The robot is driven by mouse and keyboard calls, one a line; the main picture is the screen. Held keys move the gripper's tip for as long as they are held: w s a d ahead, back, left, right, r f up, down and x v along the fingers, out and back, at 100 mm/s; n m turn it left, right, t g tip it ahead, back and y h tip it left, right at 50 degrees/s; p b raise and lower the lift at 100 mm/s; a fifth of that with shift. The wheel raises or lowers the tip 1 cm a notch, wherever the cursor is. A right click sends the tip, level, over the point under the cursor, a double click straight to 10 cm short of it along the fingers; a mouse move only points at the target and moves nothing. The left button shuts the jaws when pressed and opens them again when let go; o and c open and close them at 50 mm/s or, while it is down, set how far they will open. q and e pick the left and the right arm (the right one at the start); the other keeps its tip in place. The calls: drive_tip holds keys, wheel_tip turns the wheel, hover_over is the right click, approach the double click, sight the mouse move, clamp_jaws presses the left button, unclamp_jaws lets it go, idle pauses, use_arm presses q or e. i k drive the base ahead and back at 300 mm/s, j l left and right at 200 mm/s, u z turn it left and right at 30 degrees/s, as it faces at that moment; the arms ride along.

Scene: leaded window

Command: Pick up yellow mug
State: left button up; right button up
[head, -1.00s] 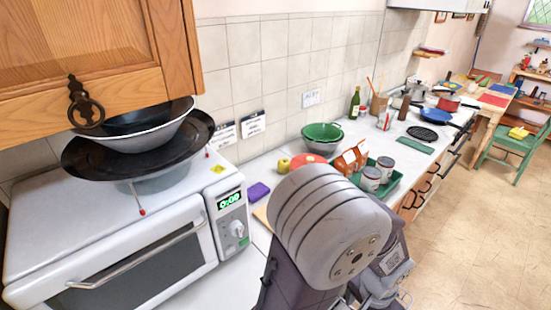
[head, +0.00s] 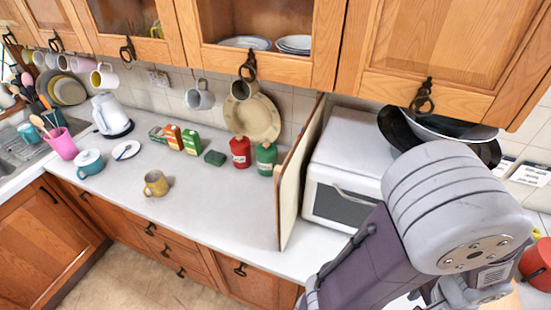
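A mustard-yellow mug (head: 156,184) stands upright on the white counter in the head view, left of the middle and near the front edge. Another yellow mug (head: 104,75) hangs from the rail under the cabinets at the left. A yellowish mug (head: 157,30) shows partly behind the cabinet glass. One of my arms fills the lower right, well away from the mug on the counter. No gripper fingers show for either arm.
Cartons and red (head: 240,152) and green (head: 266,159) canisters stand behind. A wooden board (head: 290,190) stands beside the microwave (head: 345,170). Counter right of the mug is clear.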

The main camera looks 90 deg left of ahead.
sight(154, 186)
drive_tip(key=k+u, duration=0.1)
drive_tip(key=u, duration=0.35)
drive_tip(key=k+u, duration=0.1)
drive_tip(key=u, duration=0.35)
drive_tip(key=k+j+u, duration=0.1)
drive_tip(key=u, duration=0.35)
drive_tip(key=j+u, duration=0.15)
drive_tip(key=u, duration=0.3)
drive_tip(key=k+j+u, duration=0.1)
drive_tip(key=u, duration=0.35)
drive_tip(key=j+u, duration=0.2)
drive_tip(key=u, duration=0.3)
drive_tip(key=j+u, duration=0.2)
drive_tip(key=u, duration=0.25)
drive_tip(key=j+u, duration=0.15)
drive_tip(key=u, duration=0.3)
